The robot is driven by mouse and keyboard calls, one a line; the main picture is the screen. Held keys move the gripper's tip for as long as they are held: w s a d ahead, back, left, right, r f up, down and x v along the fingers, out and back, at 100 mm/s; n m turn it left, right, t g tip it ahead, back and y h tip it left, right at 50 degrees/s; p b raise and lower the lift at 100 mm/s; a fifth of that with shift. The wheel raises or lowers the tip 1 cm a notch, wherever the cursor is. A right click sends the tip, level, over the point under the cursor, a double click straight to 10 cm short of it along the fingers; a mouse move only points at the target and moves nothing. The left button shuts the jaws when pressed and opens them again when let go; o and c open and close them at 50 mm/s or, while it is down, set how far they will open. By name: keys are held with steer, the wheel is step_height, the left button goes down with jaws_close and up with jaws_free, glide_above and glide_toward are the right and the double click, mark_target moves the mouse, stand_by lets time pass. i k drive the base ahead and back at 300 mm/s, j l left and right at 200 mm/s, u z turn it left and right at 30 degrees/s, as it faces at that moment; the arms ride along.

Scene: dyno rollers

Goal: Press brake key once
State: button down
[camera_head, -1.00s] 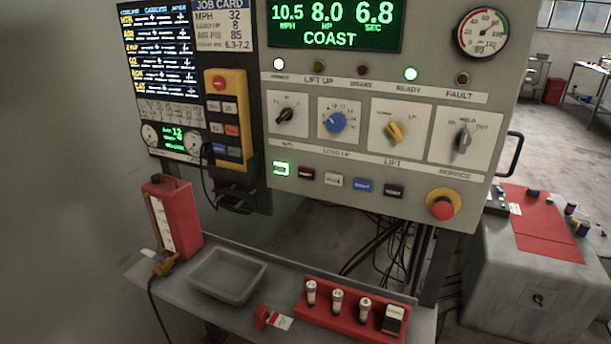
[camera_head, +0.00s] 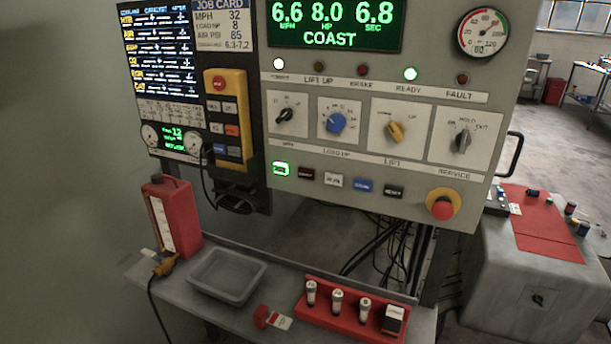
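The grey control panel (camera_head: 360,120) carries a row of push keys: a lit green key (camera_head: 281,168), a dark red key (camera_head: 306,173), a white key (camera_head: 333,180), a blue key (camera_head: 363,185) and a black key (camera_head: 394,191). A yellow pendant (camera_head: 247,140) hangs left of the panel with small grey, orange and blue keys and a red button on top. The key labels are too small to read surely, so I cannot tell which is the brake key. The BRAKE lamp (camera_head: 362,70) is dark red. The display (camera_head: 335,25) reads 6.6 MPH, 8.0 HP, 6.8 SEC, COAST. My gripper is not in view.
A red mushroom button (camera_head: 442,208) sits at the panel's lower right. Below, a shelf holds a red canister (camera_head: 172,216), a grey tray (camera_head: 228,276) and a red rack (camera_head: 350,318). Nothing blocks the panel front.

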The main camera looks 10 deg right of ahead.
mark_target(307, 173)
steer(key=j+z, duration=0.2)
steer(key=z, duration=0.3)
steer(key=i+j+z, duration=0.1)
steer(key=j+z, duration=0.15)
steer(key=z, duration=0.2)
steer(key=j+z, duration=0.2)
steer(key=z, duration=0.3)
